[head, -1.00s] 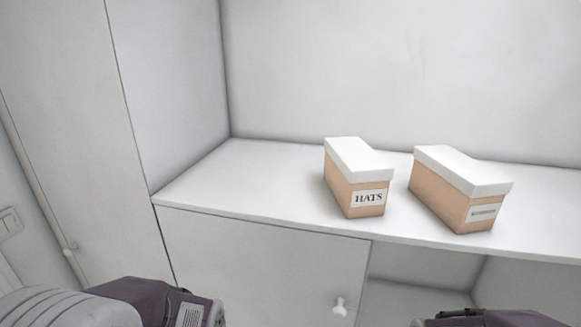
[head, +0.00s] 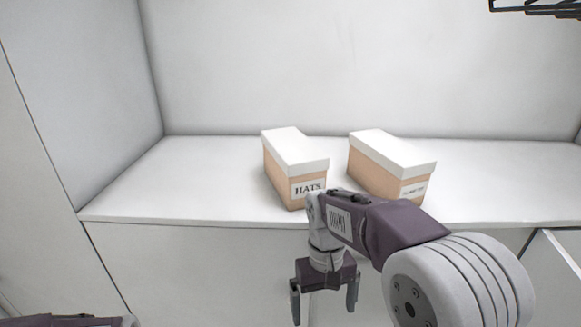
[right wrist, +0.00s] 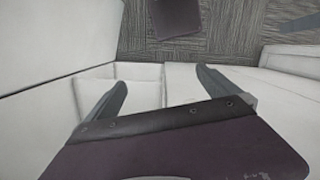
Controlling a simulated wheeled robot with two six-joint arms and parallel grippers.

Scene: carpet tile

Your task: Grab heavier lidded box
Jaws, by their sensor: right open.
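Two peach boxes with white lids stand on a white shelf. The left box (head: 294,168), labelled HATS, has its lower right corner close behind my right arm in the head view. Nothing visible shows which is heavier. My right gripper (head: 324,300) hangs pointing down in front of the shelf, below the boxes, open and empty. It also shows in the right wrist view (right wrist: 165,85) with its fingers apart. Of my left arm only a dark part shows at the bottom left; its gripper is out of view.
The shelf (head: 150,190) is clear left of the boxes and bounded by a side wall and a back wall. A dark wire rack (head: 535,8) shows at the top right. Patterned grey carpet (right wrist: 225,40) shows in the right wrist view.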

